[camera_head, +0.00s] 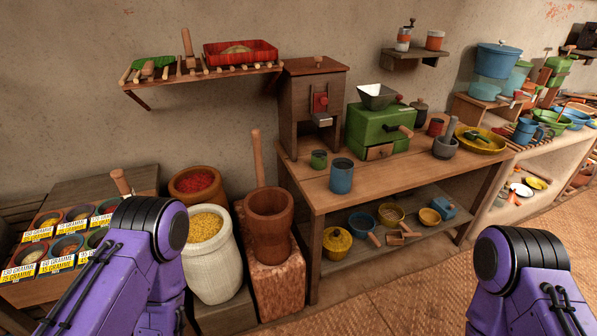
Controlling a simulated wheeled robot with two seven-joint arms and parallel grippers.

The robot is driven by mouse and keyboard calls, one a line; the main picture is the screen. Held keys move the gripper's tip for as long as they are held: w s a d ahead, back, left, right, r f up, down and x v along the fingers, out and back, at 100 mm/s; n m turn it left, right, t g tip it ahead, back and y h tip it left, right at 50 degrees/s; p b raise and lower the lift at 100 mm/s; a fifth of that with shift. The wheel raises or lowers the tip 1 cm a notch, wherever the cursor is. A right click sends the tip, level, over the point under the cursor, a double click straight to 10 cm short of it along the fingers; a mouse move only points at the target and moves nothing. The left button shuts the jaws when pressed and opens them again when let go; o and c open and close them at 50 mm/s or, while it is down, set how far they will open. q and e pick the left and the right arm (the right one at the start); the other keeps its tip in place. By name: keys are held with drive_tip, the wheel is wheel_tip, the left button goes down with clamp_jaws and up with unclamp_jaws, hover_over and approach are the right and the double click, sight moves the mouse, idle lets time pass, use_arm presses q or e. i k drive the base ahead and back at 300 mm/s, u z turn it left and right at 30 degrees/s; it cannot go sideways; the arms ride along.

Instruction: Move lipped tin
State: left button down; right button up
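I cannot tell for sure which vessel is the lipped tin. A blue cylindrical tin (341,176) stands upright near the front edge of the wooden table (330,198). A smaller green tin (318,159) stands just behind it to the left. A dark red tin (435,127) stands farther right, beyond the green grinder. Purple links of both my arms show at the lower left and lower right. Neither gripper's fingers are in view, and no arm is touching the tins.
A wooden cabinet mill (312,105) and green grinder (378,128) stand behind the tins. A mortar with pestle (446,145) and yellow bowl (481,139) are to the right. Floor in front is clear.

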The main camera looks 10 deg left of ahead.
sight(318, 155)
drive_tip(key=u, duration=1.15)
drive_tip(key=i, duration=0.8)
drive_tip(key=z, duration=0.1)
